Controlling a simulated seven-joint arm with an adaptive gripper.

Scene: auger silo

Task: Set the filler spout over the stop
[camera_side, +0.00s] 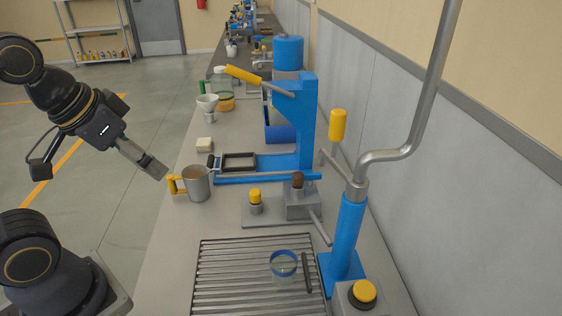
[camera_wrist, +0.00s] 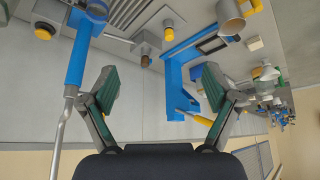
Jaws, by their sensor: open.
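The filler is a blue post (camera_side: 347,235) at the right of the bench, with a bent grey spout pipe (camera_side: 412,130) that rises out of the top of the picture. A yellow handle (camera_side: 338,125) on a grey rod stands beside the pipe. The post (camera_wrist: 78,60) and its pipe (camera_wrist: 57,140) also show at the left of the wrist view. A short dark bar (camera_side: 306,272) lies over the grating; I cannot tell if it is the stop. My gripper (camera_side: 155,168) is open and empty, left of the bench and far from the spout. Its spread fingers (camera_wrist: 160,75) show in the wrist view.
A blue-rimmed clear jar (camera_side: 284,268) stands on the slatted grating (camera_side: 225,275). A metal mug (camera_side: 197,184) is near my gripper. A blue press (camera_side: 307,130), a block with a brown knob (camera_side: 302,205) and a yellow button (camera_side: 363,291) stand around. A wall bounds the right.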

